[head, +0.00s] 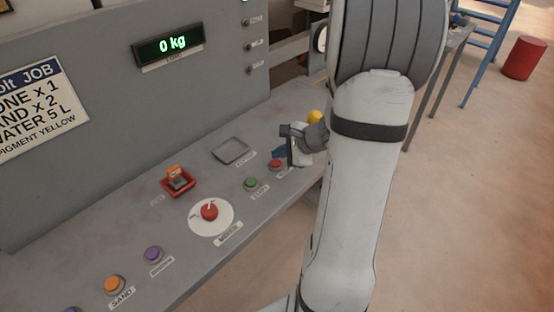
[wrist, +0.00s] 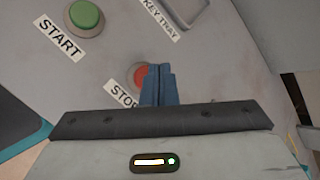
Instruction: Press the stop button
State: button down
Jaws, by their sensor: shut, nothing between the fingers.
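The stop button (head: 276,164) is a red round button near the right end of the grey console's sloping panel. In the wrist view the red stop button (wrist: 141,76) sits behind my fingertips, partly hidden by them, with a "STOP" label half covered below it. My gripper (head: 279,152) is at the panel's right end, close to the stop button. In the wrist view my gripper (wrist: 158,72) has its blue fingers together and empty, just right of the button's middle. I cannot tell whether the fingertips touch it.
The green start button (wrist: 85,14) is left of the stop button. A grey key tray (head: 231,150) lies behind them. The display (head: 168,45) reads 0 kg.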

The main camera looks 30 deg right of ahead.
aim_at(280, 163)
jog(key=shift+r+p, duration=1.8)
jog(key=shift+r, duration=0.75)
jog(key=shift+f, duration=0.1)
jog(key=s+a+r+n+g, duration=0.55)
jog(key=s+a+n, duration=0.35)
jog(key=a+n, duration=0.4)
jog(key=s+a+r+n+h, duration=0.1)
jog(key=s+r+n+h, duration=0.3)
jog(key=s+n, duration=0.3)
jog(key=shift+s+a+r+n+h, duration=0.2)
jog(key=shift+s+n+h, duration=0.15)
jog(key=shift+s, duration=0.8)
